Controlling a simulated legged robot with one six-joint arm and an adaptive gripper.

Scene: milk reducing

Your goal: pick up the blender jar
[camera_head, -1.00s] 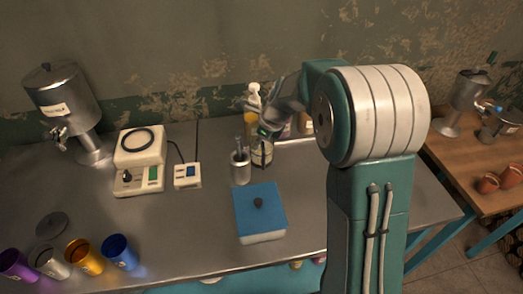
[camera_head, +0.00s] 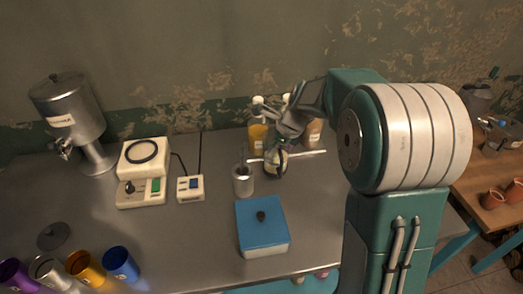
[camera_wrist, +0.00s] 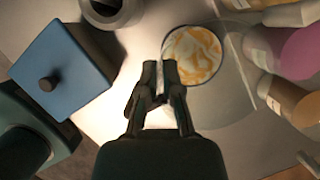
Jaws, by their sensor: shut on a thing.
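The blender jar (camera_head: 277,163) is clear with pale and orange contents, at the back middle of the metal table. My gripper (camera_head: 283,135) is at its upper part in the head view. In the wrist view the jar (camera_wrist: 193,55) shows from above, with a round white and orange swirl inside. My fingers (camera_wrist: 160,75) are nearly together at the jar's left edge, shut on it, probably at its rim or handle; the exact grip is hard to see. Whether the jar's bottom touches the table cannot be told.
A grey utensil cup (camera_head: 243,182) stands close left of the jar, and a blue-lidded box (camera_head: 262,225) is in front. Several bottles (camera_head: 258,136) stand behind.

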